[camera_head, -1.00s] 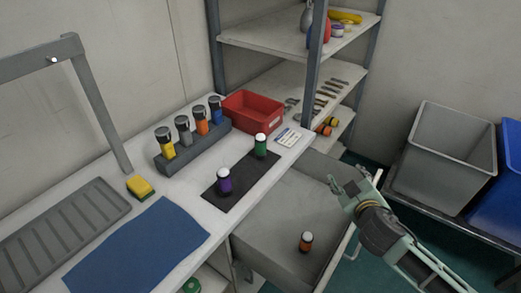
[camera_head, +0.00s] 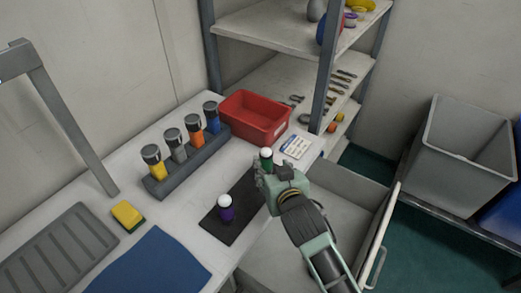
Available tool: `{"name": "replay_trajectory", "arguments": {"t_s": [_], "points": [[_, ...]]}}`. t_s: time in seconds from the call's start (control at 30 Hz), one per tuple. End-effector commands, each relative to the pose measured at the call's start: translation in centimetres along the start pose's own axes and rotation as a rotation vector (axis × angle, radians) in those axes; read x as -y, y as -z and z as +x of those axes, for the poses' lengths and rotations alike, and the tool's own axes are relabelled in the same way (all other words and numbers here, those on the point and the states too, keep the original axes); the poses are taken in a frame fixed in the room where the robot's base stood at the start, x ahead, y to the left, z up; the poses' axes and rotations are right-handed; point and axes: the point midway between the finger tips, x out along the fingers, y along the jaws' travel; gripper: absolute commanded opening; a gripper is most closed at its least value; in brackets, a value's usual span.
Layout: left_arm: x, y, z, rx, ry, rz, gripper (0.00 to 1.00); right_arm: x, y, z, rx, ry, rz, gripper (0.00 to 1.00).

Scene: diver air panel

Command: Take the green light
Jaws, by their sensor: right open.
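The green light (camera_head: 266,158) stands upright on the dark mat (camera_head: 228,228) on the workbench. Its white top shows, and its lower body is partly hidden by my right gripper. My right gripper (camera_head: 264,181) is at the green light, its fingers close to the body. The jaws are open; I cannot tell whether they touch the light. A purple light (camera_head: 226,209) with a white top stands on the same mat, nearer the camera. My left gripper is not in view.
A grey rack (camera_head: 188,162) holds yellow, grey, orange and blue lights. A red bin (camera_head: 254,117) and a white card (camera_head: 296,146) lie behind the mat. A yellow sponge (camera_head: 128,216) and blue cloth (camera_head: 150,264) are at left. An open drawer (camera_head: 345,200) is below my right arm.

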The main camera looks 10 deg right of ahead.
Motion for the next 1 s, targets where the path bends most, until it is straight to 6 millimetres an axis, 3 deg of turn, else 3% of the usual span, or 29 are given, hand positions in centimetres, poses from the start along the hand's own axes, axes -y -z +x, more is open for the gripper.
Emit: {"name": "replay_trajectory", "arguments": {"t_s": [0.17,0.47,0.7,0.83,1.0], "points": [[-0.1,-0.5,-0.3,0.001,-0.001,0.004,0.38,0.2,0.1,1.9,0.001,0.001,0.004,0.54],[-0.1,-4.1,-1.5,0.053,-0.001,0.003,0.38,0.4,0.1,4.9,0.001,0.0,0.0,0.54],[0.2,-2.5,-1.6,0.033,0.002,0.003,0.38,0.5,-0.1,7.4,0.0,0.002,0.002,0.54],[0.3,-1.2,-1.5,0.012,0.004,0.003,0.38,0.5,-0.2,7.6,0.001,0.002,0.002,0.54],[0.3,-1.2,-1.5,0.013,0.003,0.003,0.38,0.5,-0.2,7.6,0.001,0.002,0.002,0.5]]}}
